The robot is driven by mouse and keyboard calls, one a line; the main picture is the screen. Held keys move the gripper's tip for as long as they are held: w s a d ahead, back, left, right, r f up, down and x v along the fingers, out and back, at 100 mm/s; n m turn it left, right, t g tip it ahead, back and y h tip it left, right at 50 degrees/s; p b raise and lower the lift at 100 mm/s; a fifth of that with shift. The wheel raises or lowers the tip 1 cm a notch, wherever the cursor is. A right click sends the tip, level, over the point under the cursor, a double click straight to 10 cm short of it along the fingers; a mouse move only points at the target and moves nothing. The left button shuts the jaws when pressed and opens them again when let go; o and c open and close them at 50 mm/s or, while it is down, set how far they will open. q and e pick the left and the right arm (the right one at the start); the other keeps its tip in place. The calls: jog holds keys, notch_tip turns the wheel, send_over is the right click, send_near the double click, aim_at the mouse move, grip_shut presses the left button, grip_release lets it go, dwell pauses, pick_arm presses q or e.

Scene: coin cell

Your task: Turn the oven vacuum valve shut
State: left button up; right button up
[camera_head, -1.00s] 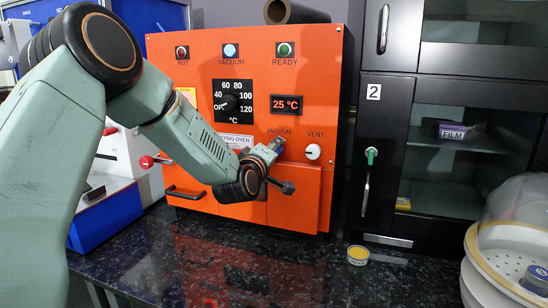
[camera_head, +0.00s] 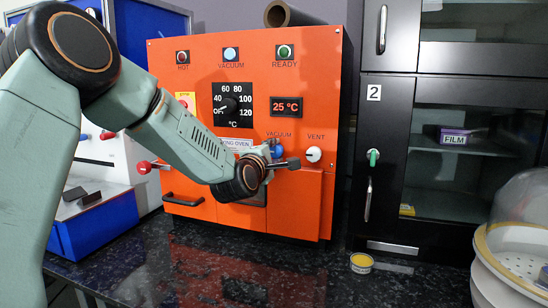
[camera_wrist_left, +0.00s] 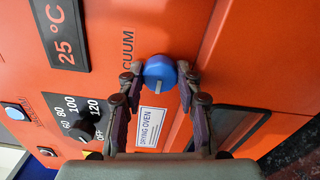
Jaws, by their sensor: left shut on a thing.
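The blue vacuum valve knob (camera_head: 278,151) sits on the front of the orange drying oven (camera_head: 200,75), under the VACUUM label. It also shows in the left wrist view (camera_wrist_left: 159,72), with a pale mark on its face. My left gripper (camera_wrist_left: 160,78) is shut on this knob, one finger on each side of it. In the head view the gripper (camera_head: 281,158) is at the oven front and partly covers the knob. My right gripper is in neither view.
The white vent knob (camera_head: 313,154) is close to the right of my left gripper. The dial (camera_head: 230,104) is up and left. A yellow-topped tin (camera_head: 361,263) stands on the dark counter (camera_head: 270,270). A black cabinet (camera_head: 384,140) is at the right.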

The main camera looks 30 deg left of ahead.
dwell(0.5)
pick_arm(q)
jog(key=o, duration=1.2)
jog(key=shift+c, duration=0.2)
jog(key=v, duration=0.8)
jog(key=shift+s, duration=0.1)
